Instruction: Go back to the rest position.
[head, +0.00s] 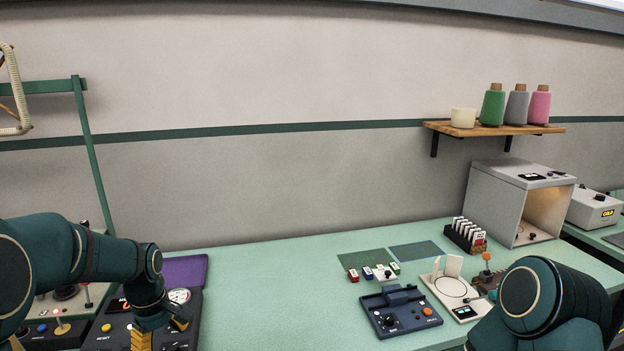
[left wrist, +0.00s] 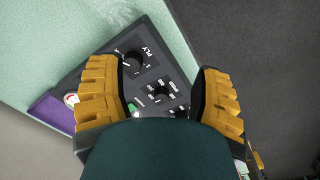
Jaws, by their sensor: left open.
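My left gripper (head: 162,333) is at the bottom left of the head view, over a dark control panel (head: 113,325). In the left wrist view its two yellow-padded fingers (left wrist: 160,85) stand wide apart with nothing between them. Below them the panel (left wrist: 157,60) shows a knob marked PLY and smaller switches. Whether the fingers touch the panel cannot be told. My right arm comes in at the bottom right of the head view, but its gripper is out of the picture.
A blue-grey device (head: 402,314), a white stand (head: 452,300), a card rack (head: 465,237) and an open grey box (head: 510,203) stand on the right. The table's middle (head: 270,300) is clear.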

